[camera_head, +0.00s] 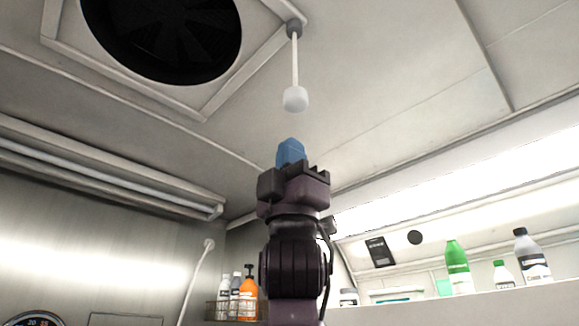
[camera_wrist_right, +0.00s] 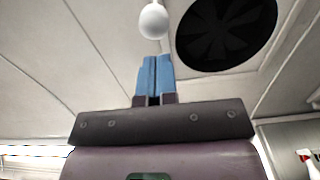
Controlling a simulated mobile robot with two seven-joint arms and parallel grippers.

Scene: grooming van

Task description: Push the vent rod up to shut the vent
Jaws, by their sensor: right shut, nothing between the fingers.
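The vent rod (camera_head: 295,62) is a thin white rod hanging from a grey mount at the corner of the ceiling vent frame, with a white knob (camera_head: 295,99) at its lower end. The knob also shows in the right wrist view (camera_wrist_right: 153,21). The round dark vent (camera_head: 165,35) is in the ceiling at upper left. My right gripper (camera_head: 290,145) points up with blue fingertips shut and empty, below the knob with a visible gap. In the right wrist view the fingertips (camera_wrist_right: 157,60) appear just under the knob. My left gripper is not in view.
A shelf (camera_head: 460,305) at right holds a green bottle (camera_head: 457,267), a grey-labelled bottle (camera_head: 530,256) and other items. A wire rack (camera_head: 215,311) with bottles is at lower left. A long lamp (camera_head: 110,180) runs along the left wall. The space around the rod looks clear.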

